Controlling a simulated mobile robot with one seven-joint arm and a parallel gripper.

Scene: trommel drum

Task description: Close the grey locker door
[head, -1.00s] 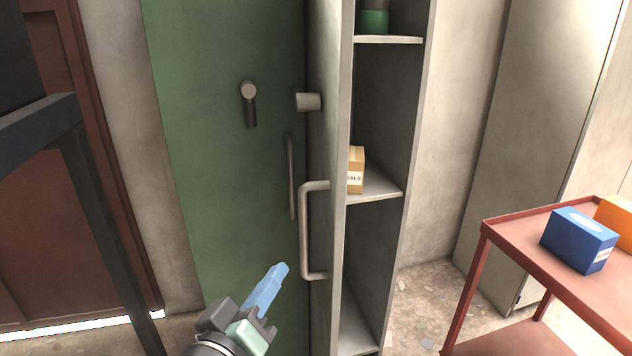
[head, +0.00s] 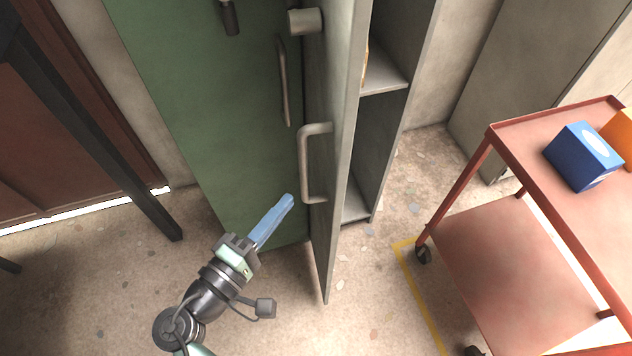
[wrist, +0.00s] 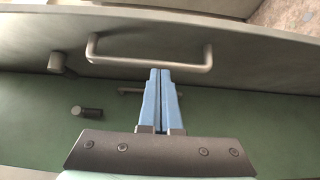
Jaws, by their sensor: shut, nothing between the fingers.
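The grey locker door (head: 339,130) stands open, swung out toward me, seen nearly edge-on in the head view. The locker's inside shows to the right of the door, with a shelf (head: 385,82). My gripper (head: 288,200) has blue fingers, shut and empty. It is left of the door, near and a little below the handle. In the wrist view the fingertips (wrist: 159,72) point at the door's handle (wrist: 150,52) and overlap its lower edge; I cannot tell whether they touch.
A green cabinet (head: 190,90) with its own handle stands behind and left of the door. A red cart (head: 500,250) on wheels carries a blue box (head: 583,157) and an orange box (head: 620,135) at right. The floor in front of the door is clear.

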